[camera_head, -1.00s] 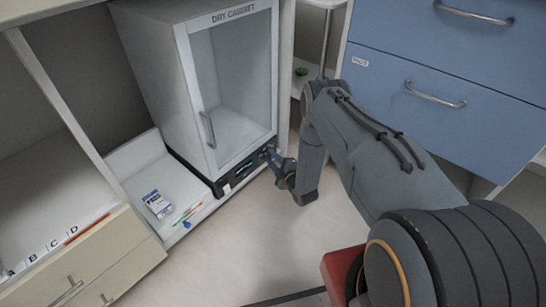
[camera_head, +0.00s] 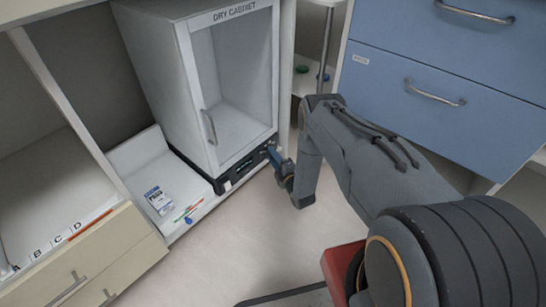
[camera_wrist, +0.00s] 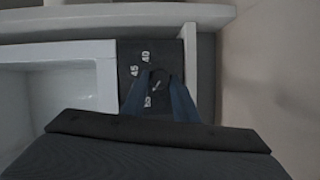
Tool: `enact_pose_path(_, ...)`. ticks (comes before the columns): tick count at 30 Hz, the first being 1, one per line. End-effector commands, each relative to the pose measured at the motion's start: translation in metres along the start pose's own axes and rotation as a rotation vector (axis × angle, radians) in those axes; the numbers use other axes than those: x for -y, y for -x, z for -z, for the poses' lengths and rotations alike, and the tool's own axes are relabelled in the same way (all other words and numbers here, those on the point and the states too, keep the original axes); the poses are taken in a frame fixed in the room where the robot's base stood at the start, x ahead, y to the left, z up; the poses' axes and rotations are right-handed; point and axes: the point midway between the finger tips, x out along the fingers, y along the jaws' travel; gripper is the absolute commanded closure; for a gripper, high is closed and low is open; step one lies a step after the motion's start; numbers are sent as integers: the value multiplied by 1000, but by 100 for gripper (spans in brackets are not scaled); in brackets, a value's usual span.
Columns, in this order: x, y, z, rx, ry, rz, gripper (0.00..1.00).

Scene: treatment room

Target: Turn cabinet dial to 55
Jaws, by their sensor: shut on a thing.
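The dry cabinet (camera_head: 212,80) stands left of centre in the head view, with a dark control panel (camera_head: 240,167) along its base. In the wrist view the panel (camera_wrist: 128,82) shows white numbers, among them 40, 45 and 50. The dark round dial (camera_wrist: 160,77) sits between the blue fingers of my gripper (camera_wrist: 159,88), beside those numbers. My gripper is shut on the dial. In the head view my gripper (camera_head: 274,156) is at the right end of the panel, and the dial is hidden there. The dial's exact setting cannot be read.
A small blue-and-white box (camera_head: 158,200) and thin coloured sticks (camera_head: 187,212) lie on the white shelf left of the cabinet. Blue drawers (camera_head: 440,90) stand to the right. A beige drawer unit (camera_head: 85,262) is at lower left. Open floor lies in front of the cabinet.

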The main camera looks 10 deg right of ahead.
Motion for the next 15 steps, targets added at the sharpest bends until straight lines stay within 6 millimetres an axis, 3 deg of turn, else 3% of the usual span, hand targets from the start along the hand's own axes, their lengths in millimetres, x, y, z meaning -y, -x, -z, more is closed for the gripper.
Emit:
enact_pose_path(2, -1, -1, 0, 0, 1, -1, 96)
enact_pose_path(3, -1, -1, 0, -1, 1, -1, 72)
enact_pose_path(6, -1, -1, 0, -1, 0, 0, 55)
enact_pose_path(15, 0, 1, 0, 0, -1, 0, 55)
